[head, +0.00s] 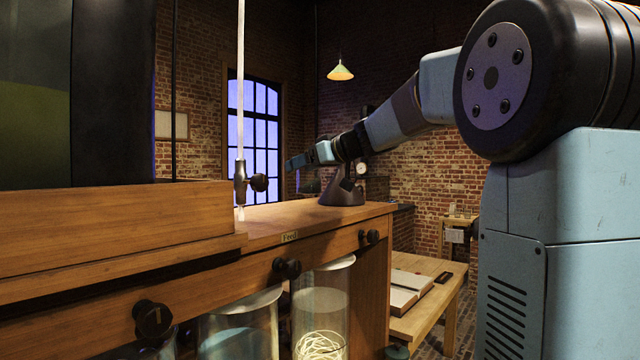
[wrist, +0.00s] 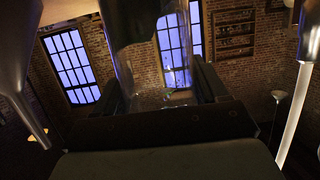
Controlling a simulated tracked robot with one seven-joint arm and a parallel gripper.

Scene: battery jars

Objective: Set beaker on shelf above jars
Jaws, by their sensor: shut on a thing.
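My gripper (head: 298,162) reaches in from the right, above the far part of the wooden shelf (head: 270,222) in the head view. In the wrist view its dark jaws (wrist: 165,88) are shut on a clear glass vessel, which I take to be the beaker (wrist: 138,35). The beaker's full outline and any contents are hard to make out, and I cannot pick it out in the head view. Under the shelf stand glass jars, one with pale coiled strands (head: 322,300) and one with bluish content (head: 240,325).
A lit vertical glass tube with a metal valve (head: 241,183) rises at the shelf's left. A dark curved stand (head: 342,190) is on the shelf's far end. Black knobs (head: 287,268) stick out from the front. A low table with an open book (head: 405,290) stands beyond.

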